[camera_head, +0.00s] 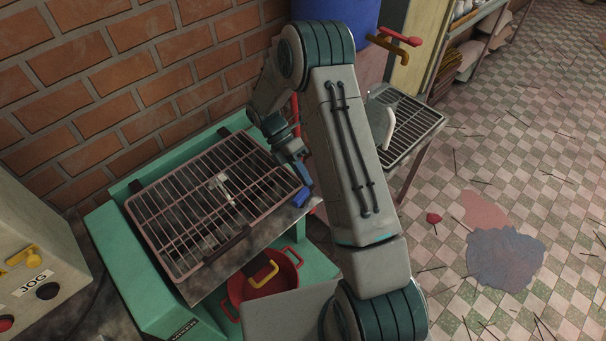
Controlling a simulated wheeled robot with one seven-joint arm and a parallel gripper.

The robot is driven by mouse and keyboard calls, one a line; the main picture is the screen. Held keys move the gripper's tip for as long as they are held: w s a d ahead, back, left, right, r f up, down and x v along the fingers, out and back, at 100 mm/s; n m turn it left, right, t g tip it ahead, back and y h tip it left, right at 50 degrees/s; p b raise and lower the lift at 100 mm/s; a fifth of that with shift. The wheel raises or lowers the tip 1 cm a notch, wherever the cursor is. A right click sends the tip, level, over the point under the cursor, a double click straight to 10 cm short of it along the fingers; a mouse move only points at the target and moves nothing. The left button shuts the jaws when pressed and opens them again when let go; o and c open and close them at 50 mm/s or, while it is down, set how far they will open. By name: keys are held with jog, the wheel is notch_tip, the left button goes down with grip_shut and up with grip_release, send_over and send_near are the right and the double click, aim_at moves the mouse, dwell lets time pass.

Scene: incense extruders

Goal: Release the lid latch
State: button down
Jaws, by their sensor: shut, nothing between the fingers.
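A green machine (104,230) stands against the brick wall with a barred metal lid (183,205) over its top. The lid is down. A small blue piece (302,197), which looks like the latch, sits at the lid's right front corner. My gripper (306,180) is just above this blue piece, pointing down, and its fingers are shut and empty. I cannot tell whether the fingertips touch the latch. My arm crosses the middle of the view and hides what is behind it.
A red pot (286,275) with a yellow handle sits below the lid's front edge. A control box (30,255) marked JOG is at the left. A wire rack (412,125) and a blue drum (340,12) stand behind my arm. Tiled floor at right has stains and scattered sticks.

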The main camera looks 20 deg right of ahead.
jog(key=shift+s+d+m, duration=0.1)
jog(key=shift+d+m, duration=0.1)
jog(key=shift+m, duration=0.2)
dwell(0.6)
jog(key=shift+a, duration=0.1)
dwell(0.4)
jog(key=shift+w+a, duration=0.2)
jog(key=shift+w, duration=0.15)
jog(key=w+a, duration=0.1)
jog(key=w, duration=0.1)
jog(key=w+a+b, duration=0.1)
jog(key=w, duration=0.1)
jog(key=shift+w+a+r, duration=0.1)
jog(key=shift+a+r, duration=0.2)
jog(key=shift+r, duration=0.05)
jog(key=v, duration=0.2)
jog(key=b+v, duration=0.1)
jog(key=v, duration=0.4)
jog(key=shift+s+a+r, duration=0.2)
jog(key=shift+s+a, duration=0.1)
jog(key=shift+w+a+r, duration=0.15)
jog(key=shift+w+r, duration=0.15)
jog(key=shift+r, duration=0.15)
